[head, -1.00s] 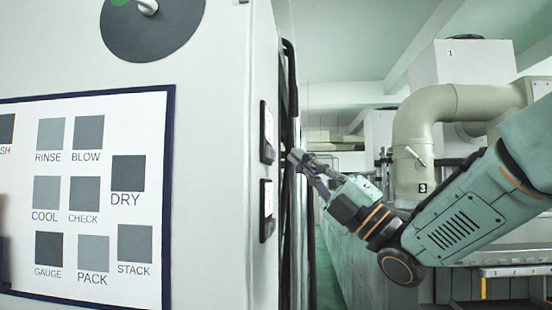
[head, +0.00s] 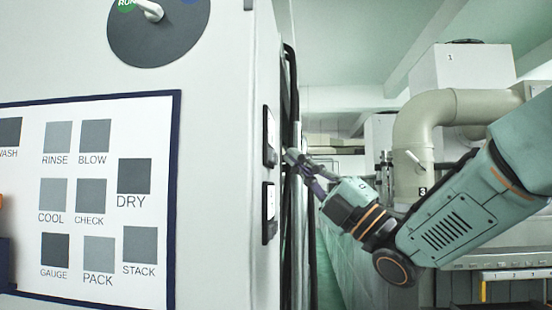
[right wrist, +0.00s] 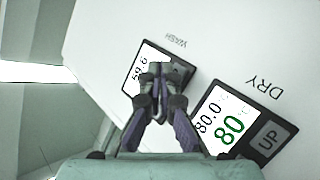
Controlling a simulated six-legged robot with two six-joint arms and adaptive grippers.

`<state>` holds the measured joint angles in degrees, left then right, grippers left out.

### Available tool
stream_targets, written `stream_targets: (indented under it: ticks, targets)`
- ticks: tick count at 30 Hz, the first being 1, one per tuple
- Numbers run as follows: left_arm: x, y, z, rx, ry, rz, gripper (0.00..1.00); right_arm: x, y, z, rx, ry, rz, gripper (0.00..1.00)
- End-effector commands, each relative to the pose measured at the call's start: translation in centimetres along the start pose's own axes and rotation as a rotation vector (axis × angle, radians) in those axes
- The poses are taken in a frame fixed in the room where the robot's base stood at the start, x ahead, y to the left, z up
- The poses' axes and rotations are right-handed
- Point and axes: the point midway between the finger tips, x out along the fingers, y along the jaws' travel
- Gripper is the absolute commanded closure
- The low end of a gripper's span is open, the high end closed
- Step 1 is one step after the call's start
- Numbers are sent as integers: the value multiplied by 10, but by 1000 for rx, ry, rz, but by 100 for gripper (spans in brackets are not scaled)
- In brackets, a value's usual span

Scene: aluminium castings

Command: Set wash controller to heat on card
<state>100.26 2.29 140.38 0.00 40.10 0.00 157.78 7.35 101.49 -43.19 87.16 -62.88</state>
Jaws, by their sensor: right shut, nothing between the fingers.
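The wash controller (right wrist: 141,66), under the label WASH, has a white display partly hidden by my fingers. Its digits look like 59.6, but the end is unclear. My right gripper (right wrist: 156,72) is shut and empty, its tips in front of this controller; I cannot tell whether they touch it. In the head view the right gripper (head: 290,156) is beside the cabinet's narrow side, close to the upper of two controllers (head: 270,136). No card with a heat value is readable. My left gripper is not clearly seen.
The dry controller (right wrist: 232,118) beside it shows 80.0, a green 80 and an UP button. A framed board (head: 140,205) of labelled grey squares and a round dial (head: 158,40) are on the cabinet front. Dark cables (head: 290,90) run along the cabinet edge.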

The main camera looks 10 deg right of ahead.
Motion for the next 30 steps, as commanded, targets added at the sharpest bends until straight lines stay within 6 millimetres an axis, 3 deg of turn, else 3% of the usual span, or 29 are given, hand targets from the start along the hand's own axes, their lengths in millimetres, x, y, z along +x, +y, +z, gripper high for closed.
stream_targets:
  ticks: [30]
  targets:
    - [10,0,0,0,0,0,67,7,-5,-5,0,0,0,100]
